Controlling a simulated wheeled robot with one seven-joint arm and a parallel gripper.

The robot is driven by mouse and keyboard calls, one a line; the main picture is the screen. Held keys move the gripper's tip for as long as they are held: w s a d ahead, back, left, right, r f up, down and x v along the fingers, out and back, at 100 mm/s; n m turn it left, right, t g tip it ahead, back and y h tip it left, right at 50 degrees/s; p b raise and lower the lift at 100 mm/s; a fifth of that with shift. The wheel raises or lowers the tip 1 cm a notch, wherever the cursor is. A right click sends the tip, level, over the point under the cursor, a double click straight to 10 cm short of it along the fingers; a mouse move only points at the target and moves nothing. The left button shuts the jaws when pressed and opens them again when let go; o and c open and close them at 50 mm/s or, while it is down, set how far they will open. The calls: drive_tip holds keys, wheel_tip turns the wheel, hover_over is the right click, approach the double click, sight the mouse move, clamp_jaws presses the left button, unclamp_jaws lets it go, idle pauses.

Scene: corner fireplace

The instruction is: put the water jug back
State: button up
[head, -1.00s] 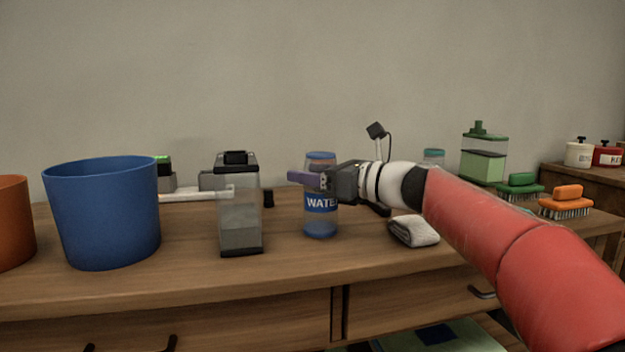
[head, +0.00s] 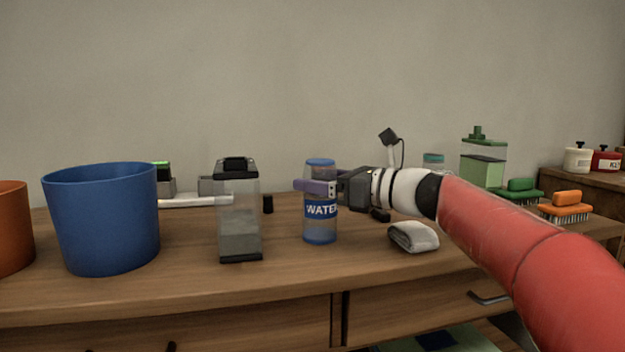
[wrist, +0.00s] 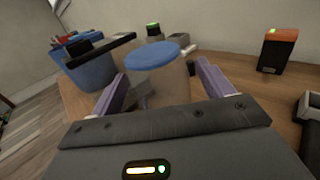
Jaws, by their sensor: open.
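The water jug (head: 320,228) is a clear cylinder with a blue lid, a blue base and a blue WATER label. It stands upright on the wooden desk (head: 285,262), near the middle in the head view. My gripper (head: 318,187) is open at the jug's upper part, just under the lid. In the wrist view the jug's blue lid (wrist: 153,55) and clear body show between my two purple fingers (wrist: 160,85), with visible room beside the right finger. The head view does not show whether the fingers touch the jug.
A clear container with a black lid (head: 238,215) stands left of the jug, and a blue bucket (head: 105,225) farther left. A folded grey cloth (head: 413,237) lies to the right. Green (head: 519,190) and orange (head: 566,203) brushes sit at the right end.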

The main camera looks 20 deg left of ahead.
drive_tip(key=v, duration=0.9)
drive_tip(key=shift+d, duration=0.4)
drive_tip(key=shift+s, duration=0.1)
